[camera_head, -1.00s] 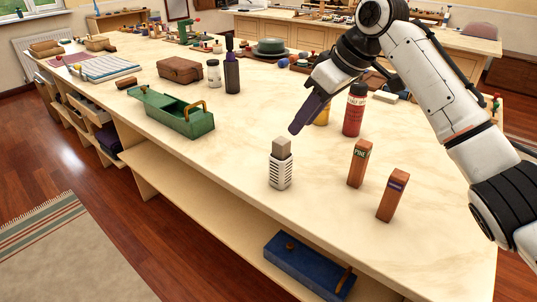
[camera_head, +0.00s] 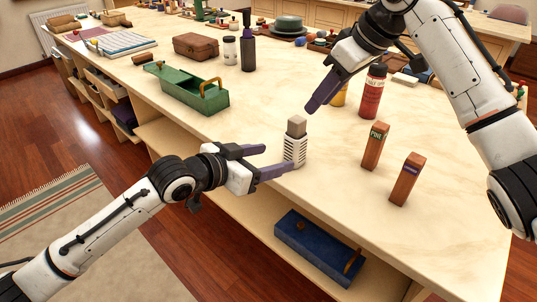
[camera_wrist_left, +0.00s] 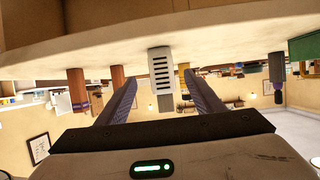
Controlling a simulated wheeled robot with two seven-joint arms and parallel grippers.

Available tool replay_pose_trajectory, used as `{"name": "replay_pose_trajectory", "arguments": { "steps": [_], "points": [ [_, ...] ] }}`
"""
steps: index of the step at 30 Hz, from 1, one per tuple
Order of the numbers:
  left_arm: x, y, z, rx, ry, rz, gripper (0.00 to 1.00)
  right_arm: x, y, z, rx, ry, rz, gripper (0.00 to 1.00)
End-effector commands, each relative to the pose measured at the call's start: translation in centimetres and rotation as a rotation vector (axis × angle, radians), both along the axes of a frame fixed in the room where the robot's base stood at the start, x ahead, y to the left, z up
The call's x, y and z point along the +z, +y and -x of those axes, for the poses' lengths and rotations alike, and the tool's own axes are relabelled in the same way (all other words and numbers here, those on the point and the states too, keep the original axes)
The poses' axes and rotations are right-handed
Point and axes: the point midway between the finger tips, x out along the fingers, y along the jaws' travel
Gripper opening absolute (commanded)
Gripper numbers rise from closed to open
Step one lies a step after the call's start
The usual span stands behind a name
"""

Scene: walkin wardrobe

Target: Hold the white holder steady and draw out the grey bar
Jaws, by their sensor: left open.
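The white holder (camera_head: 294,152), with dark slots, stands upright on the table. The grey bar (camera_head: 297,127) sticks out of its top. My left gripper (camera_head: 278,158) is open at the table's front edge, its purple fingertips close beside the holder. In the upside-down left wrist view the holder (camera_wrist_left: 161,68) shows between the two fingers (camera_wrist_left: 160,90), with the bar (camera_wrist_left: 165,102) below it; I cannot tell whether they touch. My right gripper (camera_head: 316,102) is above and behind the holder, apart from the bar. Its fingers overlap, so its opening is unclear.
Two brown blocks (camera_head: 375,146) (camera_head: 405,179) stand to the right of the holder. A red bottle (camera_head: 372,92) and a yellow item (camera_head: 340,96) stand behind it. A green tray (camera_head: 185,90) is on the left. A blue box (camera_head: 318,247) lies on the shelf below.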

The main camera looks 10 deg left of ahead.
Motion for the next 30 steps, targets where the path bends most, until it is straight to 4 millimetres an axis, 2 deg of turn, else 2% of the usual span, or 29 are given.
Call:
{"name": "replay_pose_trajectory", "arguments": {
  "steps": [5,21,30],
  "points": [
    [0.4,-0.4,-0.9,-0.005,-0.003,-0.005,0.61,0.0,0.0,0.0,0.000,0.000,0.000,0.31],
    [-2.7,-5.2,-6.8,-0.004,-0.004,-0.005,0.61,0.0,0.0,0.0,0.000,0.000,0.000,0.31],
    [-3.3,-5.9,-7.8,-0.004,-0.006,-0.006,0.61,0.0,0.0,0.0,0.000,0.000,0.000,0.31]
  ]
}}
